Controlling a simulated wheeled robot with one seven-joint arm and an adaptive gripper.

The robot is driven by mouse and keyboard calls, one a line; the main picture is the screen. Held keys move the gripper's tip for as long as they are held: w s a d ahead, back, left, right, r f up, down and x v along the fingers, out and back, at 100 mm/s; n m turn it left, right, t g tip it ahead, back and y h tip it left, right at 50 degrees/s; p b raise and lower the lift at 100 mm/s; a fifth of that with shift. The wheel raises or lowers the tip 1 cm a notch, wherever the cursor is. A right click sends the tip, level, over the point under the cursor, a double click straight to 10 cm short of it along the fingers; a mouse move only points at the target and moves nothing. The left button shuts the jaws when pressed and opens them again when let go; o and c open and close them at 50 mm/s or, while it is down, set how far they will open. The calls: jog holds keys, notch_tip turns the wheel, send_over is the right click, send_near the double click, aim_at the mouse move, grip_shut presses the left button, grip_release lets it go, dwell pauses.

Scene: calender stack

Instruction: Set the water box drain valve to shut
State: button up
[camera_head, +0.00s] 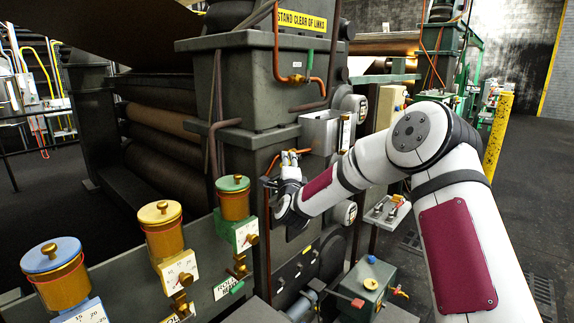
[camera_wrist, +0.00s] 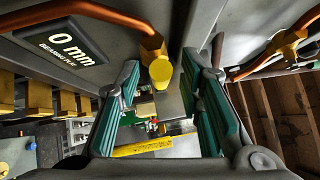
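In the wrist view my gripper (camera_wrist: 162,62) is open, with its two teal-padded fingers apart and nothing held between them. A yellow hexagonal fitting (camera_wrist: 160,72) on a copper pipe shows between the fingertips; I cannot tell whether it touches them. A brass-coloured valve-like part (camera_wrist: 290,42) on another copper pipe is at the upper right, outside the fingers. In the head view my gripper (camera_head: 281,178) is beside the machine frame, below a bare grey metal box (camera_head: 319,132) that may be the water box. The drain valve's handle and its setting cannot be made out.
Three brass oilers with blue (camera_head: 51,254), yellow (camera_head: 160,212) and green (camera_head: 233,184) lids line the left front. A green box with a blue knob (camera_head: 371,283) and red handle stands below my arm.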

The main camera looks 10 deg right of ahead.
jog(key=shift+w, duration=0.45)
grip_shut()
jog(key=shift+r, duration=0.1)
